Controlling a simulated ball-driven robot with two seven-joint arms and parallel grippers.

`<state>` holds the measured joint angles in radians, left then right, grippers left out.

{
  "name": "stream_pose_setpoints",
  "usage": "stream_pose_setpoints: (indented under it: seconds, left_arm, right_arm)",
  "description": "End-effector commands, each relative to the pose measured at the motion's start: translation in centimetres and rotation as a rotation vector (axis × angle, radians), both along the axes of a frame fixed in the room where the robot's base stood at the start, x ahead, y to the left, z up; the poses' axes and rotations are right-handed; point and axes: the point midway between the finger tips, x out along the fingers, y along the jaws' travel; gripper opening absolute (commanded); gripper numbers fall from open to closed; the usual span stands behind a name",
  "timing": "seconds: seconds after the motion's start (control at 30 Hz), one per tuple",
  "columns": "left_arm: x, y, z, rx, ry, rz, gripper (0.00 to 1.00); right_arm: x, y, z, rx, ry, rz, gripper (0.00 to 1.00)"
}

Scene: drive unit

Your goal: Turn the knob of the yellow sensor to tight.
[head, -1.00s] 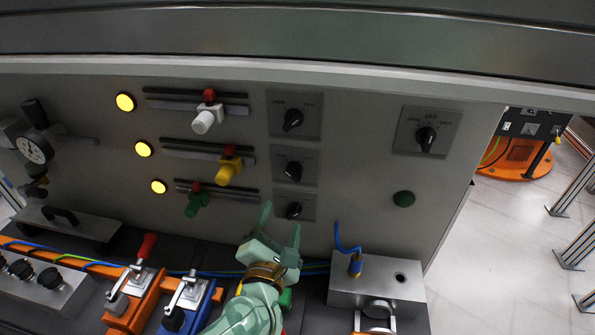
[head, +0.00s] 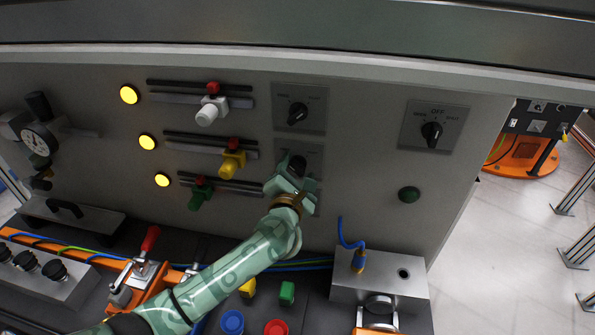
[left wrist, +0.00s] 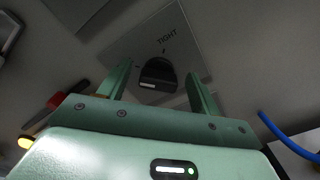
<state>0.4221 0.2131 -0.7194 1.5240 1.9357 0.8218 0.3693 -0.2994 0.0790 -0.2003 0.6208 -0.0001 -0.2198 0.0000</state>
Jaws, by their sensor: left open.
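The yellow sensor (head: 232,165) with its red cap sits on the middle slide rail of the grey panel. The black knob (head: 297,164) on the plate to its right is partly hidden by my left gripper (head: 291,182). In the left wrist view a black knob (left wrist: 158,74) on a plate marked TIGHT shows between the two open fingers (left wrist: 160,82). The fingers look apart from the knob, one on each side, and I cannot tell whether they reach around it. The exact pointer direction is unclear. My right gripper is not in view.
A white sensor (head: 211,110) with its knob (head: 297,113) is above, and a green sensor (head: 201,194) is below; the lowest knob is hidden behind my gripper. A blue cable (head: 347,236) rises from a metal box (head: 380,285). Clamps and colored parts lie below.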

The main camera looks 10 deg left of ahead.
Motion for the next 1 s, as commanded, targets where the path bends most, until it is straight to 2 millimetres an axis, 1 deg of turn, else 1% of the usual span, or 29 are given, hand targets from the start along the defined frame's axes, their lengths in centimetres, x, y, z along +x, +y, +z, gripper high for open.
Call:
stream_pose_setpoints:
  seconds: [0.03,0.07,0.1,0.17,0.2,0.37,0.57,0.77,1.0]
  left_arm:
    - [0.0,0.0,0.0,0.000,0.000,0.000,0.58]
    - [0.0,0.0,0.0,0.000,0.000,0.000,0.50]
    - [0.0,0.0,0.0,0.000,0.000,0.000,0.39]
    - [0.0,0.0,0.0,0.000,0.000,0.000,0.22]
    - [0.0,0.0,0.0,0.000,0.000,0.000,0.19]
    - [0.0,0.0,0.0,0.004,0.000,0.000,0.19]
    - [-0.1,0.0,0.1,0.046,0.002,0.000,0.19]
    - [-0.1,-0.1,0.2,0.162,0.003,0.000,0.19]
    - [-0.1,-0.2,0.1,0.375,0.005,0.000,0.19]
  right_arm:
    - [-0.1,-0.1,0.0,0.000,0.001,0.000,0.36]
    - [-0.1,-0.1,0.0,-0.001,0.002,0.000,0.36]
    - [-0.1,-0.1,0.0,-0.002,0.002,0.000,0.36]
    - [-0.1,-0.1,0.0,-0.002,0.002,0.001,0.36]
    - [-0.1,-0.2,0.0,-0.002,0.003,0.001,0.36]
    - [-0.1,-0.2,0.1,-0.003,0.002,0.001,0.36]
    - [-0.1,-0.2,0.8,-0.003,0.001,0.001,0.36]
    - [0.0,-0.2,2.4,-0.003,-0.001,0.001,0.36]
    - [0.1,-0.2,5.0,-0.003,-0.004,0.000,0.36]
